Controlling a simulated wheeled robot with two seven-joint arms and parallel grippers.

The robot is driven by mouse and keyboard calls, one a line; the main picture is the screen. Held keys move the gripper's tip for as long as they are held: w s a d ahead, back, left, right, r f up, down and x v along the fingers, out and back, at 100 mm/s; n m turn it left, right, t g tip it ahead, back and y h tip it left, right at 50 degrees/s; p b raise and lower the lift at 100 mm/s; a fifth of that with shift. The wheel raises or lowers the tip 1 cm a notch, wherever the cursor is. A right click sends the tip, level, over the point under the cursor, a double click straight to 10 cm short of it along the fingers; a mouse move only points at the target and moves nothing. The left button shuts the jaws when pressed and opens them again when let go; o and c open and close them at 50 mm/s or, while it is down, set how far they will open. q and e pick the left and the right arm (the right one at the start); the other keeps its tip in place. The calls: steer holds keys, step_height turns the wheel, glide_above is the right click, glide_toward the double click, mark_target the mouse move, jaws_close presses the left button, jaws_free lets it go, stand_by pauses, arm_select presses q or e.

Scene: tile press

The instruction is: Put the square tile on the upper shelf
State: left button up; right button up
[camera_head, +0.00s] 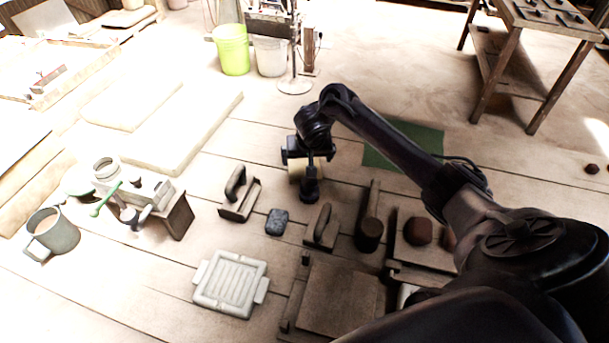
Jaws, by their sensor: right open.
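A small blue-grey square piece (277,222), which looks like the square tile, lies flat on the wooden floor between two handled blocks. My right gripper (308,158) hangs behind it and a little to the right, pointing down with fingers apart. A dark upright piece (309,190) and a tan block (296,172) show just under the gripper; I cannot tell whether it touches them. A wooden rack (540,25) at the top right has several small dark pieces on its top level and a lower shelf (490,58). My left gripper is out of view.
Handled blocks (240,200) and (319,232), a white ribbed plate (232,283), a dark cylinder (369,236) and a wooden board (338,298) crowd the front. A grey mug (52,236) stands left. A green mat (415,136) lies behind my right arm.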

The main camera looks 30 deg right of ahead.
steer(key=b+x, duration=0.1)
steer(key=x, duration=0.6)
steer(key=shift+w+a+b, duration=0.1)
steer(key=shift+a+b, duration=0.05)
steer(key=shift+b, duration=0.2)
steer(key=shift+r, duration=0.15)
steer(key=c, duration=1.1)
steer(key=shift+o, duration=0.2)
steer(key=shift+r, duration=0.1)
step_height(320, 180, up, 15)
steer(key=p, duration=0.4)
step_height(320, 180, up, 5)
steer(key=p, duration=0.5)
glide_above(304, 168)
steer(key=shift+s+a, duration=0.1)
steer(key=shift+s, duration=0.3)
